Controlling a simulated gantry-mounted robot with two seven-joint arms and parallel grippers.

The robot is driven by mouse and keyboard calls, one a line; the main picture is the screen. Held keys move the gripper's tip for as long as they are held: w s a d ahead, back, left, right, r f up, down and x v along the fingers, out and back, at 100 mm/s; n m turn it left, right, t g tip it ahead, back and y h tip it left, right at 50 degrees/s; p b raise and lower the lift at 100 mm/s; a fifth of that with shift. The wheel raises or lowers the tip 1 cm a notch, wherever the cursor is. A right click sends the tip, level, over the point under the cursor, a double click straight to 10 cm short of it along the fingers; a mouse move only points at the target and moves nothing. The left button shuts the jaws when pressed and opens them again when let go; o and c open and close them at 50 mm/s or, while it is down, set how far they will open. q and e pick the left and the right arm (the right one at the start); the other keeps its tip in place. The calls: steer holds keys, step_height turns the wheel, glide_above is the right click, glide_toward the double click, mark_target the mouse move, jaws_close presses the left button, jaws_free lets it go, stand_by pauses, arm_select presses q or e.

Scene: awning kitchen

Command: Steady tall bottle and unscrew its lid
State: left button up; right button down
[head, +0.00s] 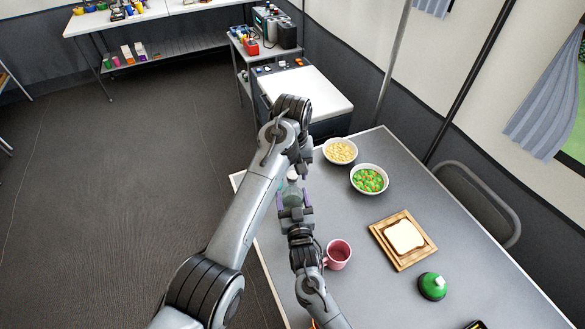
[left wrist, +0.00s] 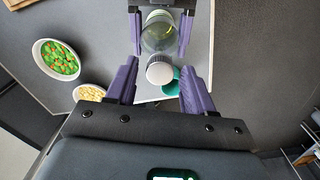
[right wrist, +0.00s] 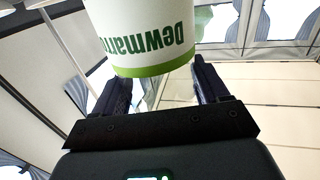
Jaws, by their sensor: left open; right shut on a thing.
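The tall bottle (head: 293,196) has a clear greenish body and a pale grey lid (left wrist: 160,71). Its white label with a green band (right wrist: 150,38) fills the top of the right wrist view. My right gripper (head: 296,212) is shut on the bottle's body, with a purple finger on each side. My left gripper (left wrist: 158,82) is open. In the left wrist view the lid lies between its spread purple fingertips, with gaps on both sides. In the head view my left arm partly hides the bottle's top. Whether the bottle touches the table is unclear.
A teal round thing (left wrist: 172,82) shows beside the lid. On the grey table (head: 385,285) are a bowl of yellow pieces (head: 340,151), a bowl of green and orange vegetables (head: 369,179), a pink mug (head: 338,254), bread on a wooden board (head: 376,232) and a green object (head: 432,287).

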arm_select(q)
jaws_close()
steer(key=n, duration=0.2)
steer(key=shift+n, duration=0.4)
steer(key=shift+r, duration=0.35)
steer(key=shift+r, duration=0.8)
stand_by(0.3)
steer(key=shift+r, duration=2)
arm_select(e)
jaws_free()
steer(key=shift+s, duration=0.15)
